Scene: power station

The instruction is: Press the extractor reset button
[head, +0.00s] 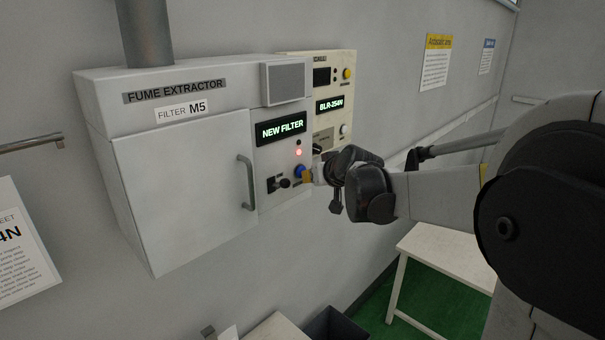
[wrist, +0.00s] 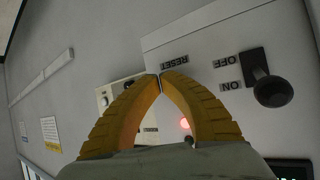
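The fume extractor (head: 185,180) is a grey wall cabinet with a control panel on its right side. The blue reset button (head: 299,170) shows on that panel, below a lit red lamp (head: 298,152). My gripper (head: 307,176) is beside the button at its lower right; I cannot tell whether it touches. In the wrist view the yellow fingertips (wrist: 160,80) meet with nothing visible between them, just by the upside-down RESET label (wrist: 167,61). The button is hidden behind the fingers there. The red lamp (wrist: 185,125) shows beside the right finger.
A black ON/OFF switch (head: 278,184) sits left of the gripper, and it shows at right in the wrist view (wrist: 270,88). The display (head: 281,128) reads NEW FILTER. A beige control box (head: 330,75) adjoins on the right. A white table (head: 450,255) stands below right.

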